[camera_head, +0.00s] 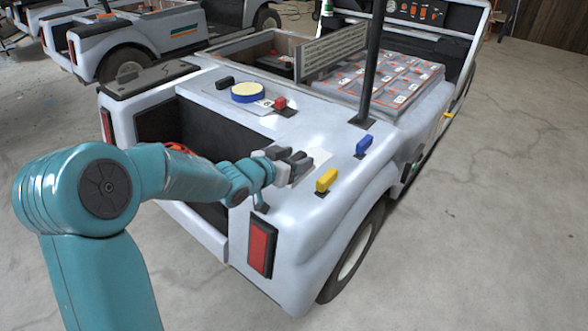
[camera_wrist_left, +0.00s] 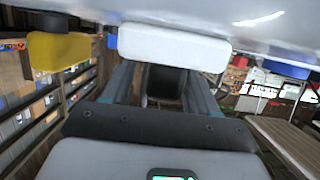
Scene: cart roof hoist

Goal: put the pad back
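A round pale-yellow pad (camera_head: 247,91) with a blue rim lies flat on the cart's rear deck, at the left end of a thin light plate (camera_head: 268,108). My left gripper (camera_head: 291,158) is well apart from it, low over the deck's rear right corner. Its fingers (camera_wrist_left: 160,90) stand apart in the left wrist view, with a dark gap between them. A white block (camera_wrist_left: 172,46) crosses in front of their tips. I cannot tell whether they touch it. A pale patch (camera_head: 302,168) shows beside the gripper in the head view. My right gripper is out of view.
A red block (camera_head: 280,103) stands by the round pad and a black block (camera_head: 225,83) behind it. A yellow block (camera_head: 326,180) and a blue block (camera_head: 363,144) stand along the right edge. A black post (camera_head: 372,65) rises ahead. The rear bay (camera_head: 205,136) is open.

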